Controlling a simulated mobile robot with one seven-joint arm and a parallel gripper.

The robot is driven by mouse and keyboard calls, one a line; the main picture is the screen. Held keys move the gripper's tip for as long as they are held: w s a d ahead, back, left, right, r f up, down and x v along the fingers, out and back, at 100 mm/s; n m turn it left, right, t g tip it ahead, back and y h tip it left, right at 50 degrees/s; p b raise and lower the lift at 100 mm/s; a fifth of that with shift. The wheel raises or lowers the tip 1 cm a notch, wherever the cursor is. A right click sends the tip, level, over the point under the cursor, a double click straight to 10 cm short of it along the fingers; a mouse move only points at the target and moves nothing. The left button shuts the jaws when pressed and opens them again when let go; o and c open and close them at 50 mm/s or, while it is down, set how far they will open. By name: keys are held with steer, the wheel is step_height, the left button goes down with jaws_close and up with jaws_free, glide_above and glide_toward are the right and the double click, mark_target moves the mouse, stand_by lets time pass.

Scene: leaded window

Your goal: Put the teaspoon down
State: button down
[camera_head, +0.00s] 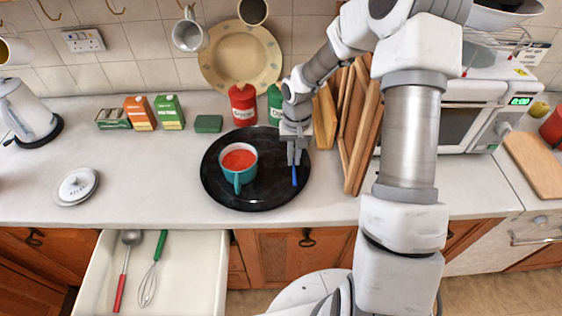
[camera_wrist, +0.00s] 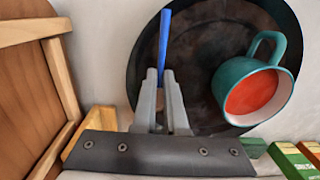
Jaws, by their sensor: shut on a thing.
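The teaspoon shows as a blue handle (camera_head: 294,175) sticking out below my gripper (camera_head: 293,160). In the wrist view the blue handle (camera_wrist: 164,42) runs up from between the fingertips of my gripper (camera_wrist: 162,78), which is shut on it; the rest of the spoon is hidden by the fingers. It is over the right part of a round black tray (camera_head: 225,190). I cannot tell whether the spoon touches the tray. A teal mug (camera_head: 239,178) with red contents stands on the tray, left of my gripper and apart from it.
Wooden boards (camera_head: 358,130) stand close to the right of my gripper. Red (camera_head: 243,105) and green (camera_head: 275,105) bottles stand behind the tray. An open drawer (camera_head: 190,270) holds a ladle and whisk. The counter left of the tray (camera_head: 140,165) is largely clear.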

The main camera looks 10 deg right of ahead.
mark_target(283, 172)
steer(key=w+a+f, duration=0.2)
steer(key=w, duration=0.1)
steer(key=shift+w+a+f, duration=0.1)
steer(key=shift+w+f, duration=0.15)
steer(key=shift+f+p, duration=0.75)
steer(key=shift+f, duration=1.25)
steer(key=shift+f, duration=0.15)
steer(key=shift+f+b, duration=0.15)
steer(key=shift+b, duration=0.2)
steer(key=c, duration=1)
jaws_free()
steer(key=shift+r, duration=0.2)
